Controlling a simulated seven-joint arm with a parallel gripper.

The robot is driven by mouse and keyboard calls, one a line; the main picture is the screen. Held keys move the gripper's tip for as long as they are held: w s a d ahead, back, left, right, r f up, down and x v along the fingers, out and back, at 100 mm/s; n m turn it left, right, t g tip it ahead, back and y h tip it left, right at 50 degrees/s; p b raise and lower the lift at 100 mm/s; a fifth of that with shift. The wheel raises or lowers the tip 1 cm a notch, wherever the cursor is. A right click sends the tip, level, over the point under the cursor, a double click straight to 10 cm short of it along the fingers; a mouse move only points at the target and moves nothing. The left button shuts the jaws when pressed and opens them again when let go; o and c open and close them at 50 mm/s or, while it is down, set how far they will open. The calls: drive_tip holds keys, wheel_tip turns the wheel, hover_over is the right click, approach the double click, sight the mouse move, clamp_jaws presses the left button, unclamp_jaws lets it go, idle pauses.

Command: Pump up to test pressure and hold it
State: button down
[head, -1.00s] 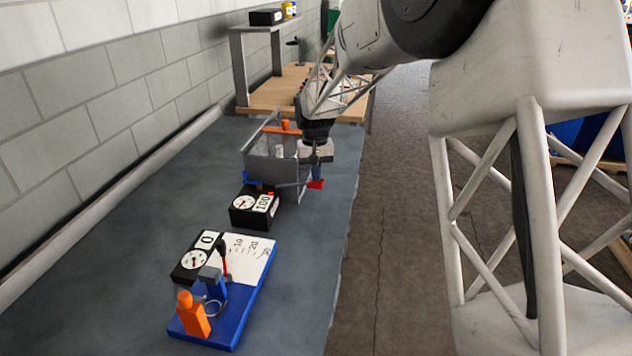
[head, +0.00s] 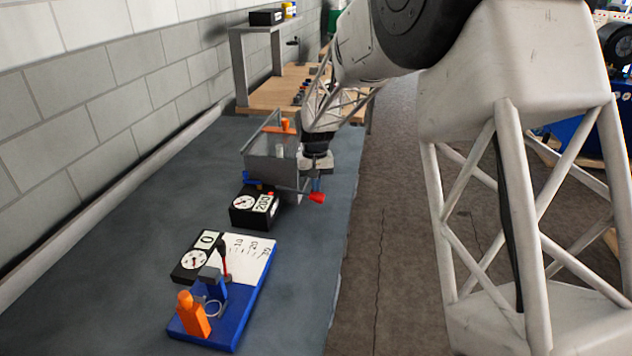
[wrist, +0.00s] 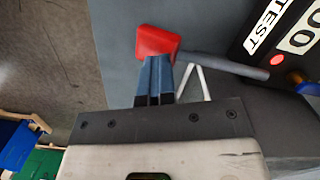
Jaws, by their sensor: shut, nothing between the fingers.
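The pump's grey lever (wrist: 225,65) ends in a red knob (head: 317,197), which also shows large in the wrist view (wrist: 157,40). The black gauge box (head: 254,208) has a dial and a display reading 200. The head view shows my gripper (head: 318,180) just above the knob. Whether they touch is not certain.
A grey-framed clear guard (head: 272,155) stands behind the gauge box, an orange part (head: 283,127) within. The wall bounds the left; the bench edge is right.

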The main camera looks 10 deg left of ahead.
drive_tip(key=shift+w+a+r, duration=0.25)
drive_tip(key=shift+w+r, duration=0.15)
drive_tip(key=shift+w, duration=0.3)
drive_tip(key=shift+w+a+r, duration=0.2)
drive_tip(key=shift+w+r, duration=0.15)
drive_tip(key=shift+w, duration=0.35)
drive_tip(key=shift+r, duration=0.1)
wheel_tip(320, 180, up, 7)
drive_tip(key=s, duration=0.1)
drive_tip(key=shift+s+d, duration=0.2)
drive_tip(key=shift+f, duration=0.2)
idle(0.8)
idle(0.5)
